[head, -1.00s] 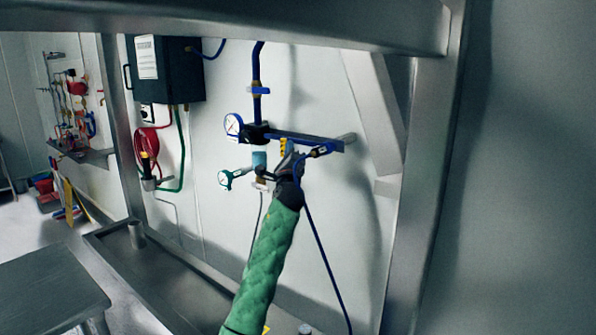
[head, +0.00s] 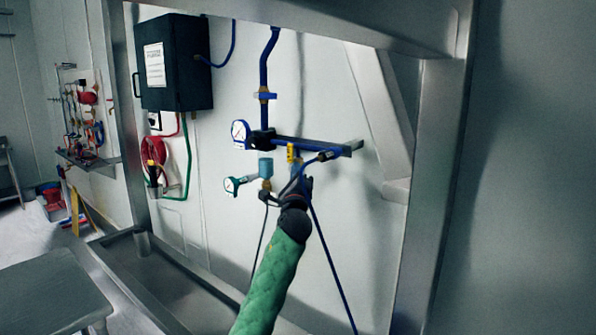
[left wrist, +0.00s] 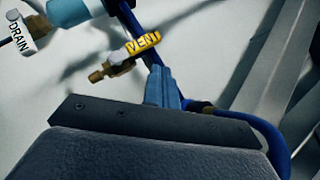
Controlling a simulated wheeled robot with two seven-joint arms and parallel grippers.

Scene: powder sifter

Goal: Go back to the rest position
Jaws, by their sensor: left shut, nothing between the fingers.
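My left gripper (head: 301,178) is at the end of the green-sleeved arm, just below the yellow vent valve (head: 291,153) on the wall piping. In the left wrist view the blue-grey fingers (left wrist: 163,88) are together and empty. The yellow tag marked VENT (left wrist: 143,43) is just beyond them, with its brass fitting; a small gap seems to lie between. A white DRAIN tag (left wrist: 18,33) shows at the upper left. My right gripper is not in view.
A blue hose (head: 331,254) hangs beside my arm. A steel frame post (head: 435,190) stands right. A dark box (head: 175,62) hangs left.

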